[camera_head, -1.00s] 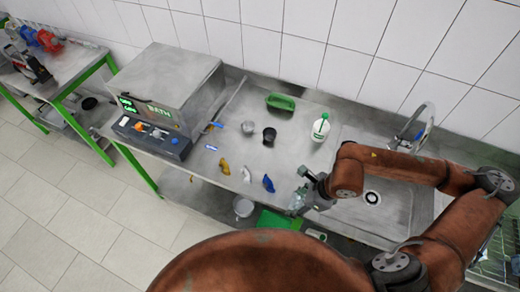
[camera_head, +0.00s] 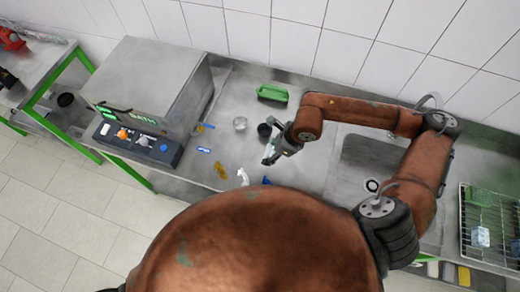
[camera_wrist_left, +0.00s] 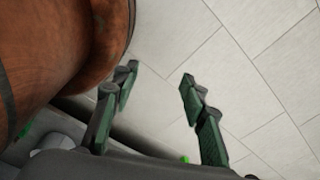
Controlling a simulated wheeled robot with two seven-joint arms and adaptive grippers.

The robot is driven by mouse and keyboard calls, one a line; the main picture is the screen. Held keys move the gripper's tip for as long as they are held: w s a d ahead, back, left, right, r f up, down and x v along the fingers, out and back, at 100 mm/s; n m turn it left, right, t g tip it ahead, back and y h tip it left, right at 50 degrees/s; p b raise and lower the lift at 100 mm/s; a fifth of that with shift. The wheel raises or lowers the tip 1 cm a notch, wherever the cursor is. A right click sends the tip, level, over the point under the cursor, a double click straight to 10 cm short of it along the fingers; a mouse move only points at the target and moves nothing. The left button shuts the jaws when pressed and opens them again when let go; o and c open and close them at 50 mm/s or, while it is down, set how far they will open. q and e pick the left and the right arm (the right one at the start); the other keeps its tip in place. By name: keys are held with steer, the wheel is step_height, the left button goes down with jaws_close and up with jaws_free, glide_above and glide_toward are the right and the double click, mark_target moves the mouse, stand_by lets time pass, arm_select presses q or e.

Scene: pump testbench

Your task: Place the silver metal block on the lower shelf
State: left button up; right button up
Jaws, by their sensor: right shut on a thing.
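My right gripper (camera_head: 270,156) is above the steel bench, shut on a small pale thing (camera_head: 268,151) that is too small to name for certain. No silver block stands out clearly. A small round silver piece (camera_head: 240,124) stands on the bench, left of a black cup (camera_head: 264,130) beside the right gripper. The lower shelf under the bench is mostly hidden by my brown arm. My left gripper (camera_wrist_left: 160,74) shows in the left wrist view, open and empty, with pale floor tiles behind it.
A steel bath unit (camera_head: 150,85) stands at the bench's left, a green tray (camera_head: 272,93) at its back. A yellow piece (camera_head: 220,171) and a white piece (camera_head: 243,176) lie near the front. A sink (camera_head: 365,160) and wire rack (camera_head: 490,225) are to the right.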

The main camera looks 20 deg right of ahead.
glide_toward(257, 153)
steer(key=shift+w+a+f+p, duration=0.2)
steer(key=shift+a+f, duration=0.15)
steer(key=shift+a, duration=0.15)
steer(key=shift+w+a+f+p, duration=0.1)
steer(key=shift+a+f+p, duration=0.1)
steer(key=shift+a+f, duration=0.25)
steer(key=shift+w+a+f, duration=0.15)
steer(key=shift+w, duration=0.1)
step_height(257, 153, down, 3)
steer(key=shift+w+r+p, duration=0.1)
steer(key=shift+p, duration=0.45)
steer(key=shift+f, duration=0.55)
arm_select(q)
steer(key=w+r, duration=0.2)
steer(key=w, duration=0.1)
steer(key=shift+w, duration=0.15)
arm_select(e)
steer(key=o, duration=1.4)
